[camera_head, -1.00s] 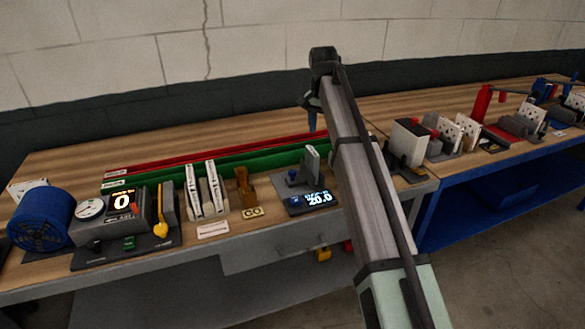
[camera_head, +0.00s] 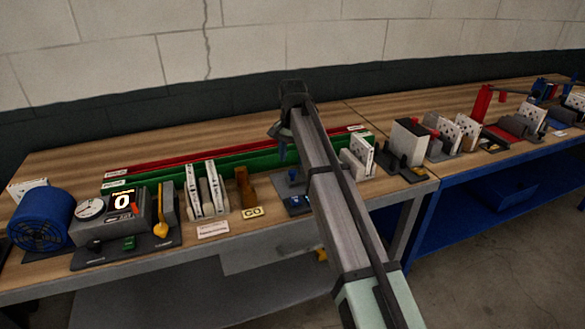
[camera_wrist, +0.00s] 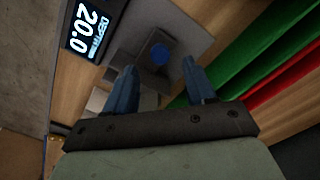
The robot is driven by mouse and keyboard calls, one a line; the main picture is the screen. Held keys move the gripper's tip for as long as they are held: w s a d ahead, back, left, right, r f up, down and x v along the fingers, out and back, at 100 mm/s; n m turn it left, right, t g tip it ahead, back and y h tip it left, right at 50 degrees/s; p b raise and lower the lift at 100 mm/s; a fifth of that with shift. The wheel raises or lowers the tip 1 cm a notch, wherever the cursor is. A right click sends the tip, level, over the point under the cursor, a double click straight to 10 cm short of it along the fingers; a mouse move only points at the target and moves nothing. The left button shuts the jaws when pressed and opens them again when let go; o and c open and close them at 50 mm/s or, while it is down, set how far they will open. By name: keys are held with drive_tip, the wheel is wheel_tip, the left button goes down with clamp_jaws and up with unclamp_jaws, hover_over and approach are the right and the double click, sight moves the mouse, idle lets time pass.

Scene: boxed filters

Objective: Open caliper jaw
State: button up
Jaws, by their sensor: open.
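The caliper gauge shows as a dark grey base with a blue knob (camera_head: 293,175) at mid bench, partly hidden by my arm in the head view. In the wrist view its display (camera_wrist: 90,24) reads 20.0, and the blue round knob (camera_wrist: 159,54) stands on the grey base (camera_wrist: 185,35). My gripper (camera_head: 279,143) is above and behind the gauge in the head view. In the wrist view the blue fingers of my gripper (camera_wrist: 158,78) are apart and empty, with the knob beyond the gap between them. Contact cannot be seen.
White filter boxes (camera_head: 208,190) stand left of the gauge, beside a brown block (camera_head: 245,188). Green (camera_head: 160,180) and red (camera_head: 190,158) rails run behind. More white boxes (camera_head: 357,157) stand right of my arm.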

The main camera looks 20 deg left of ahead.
sight(292, 171)
drive_tip(key=shift+f, duration=2.4)
clamp_jaws()
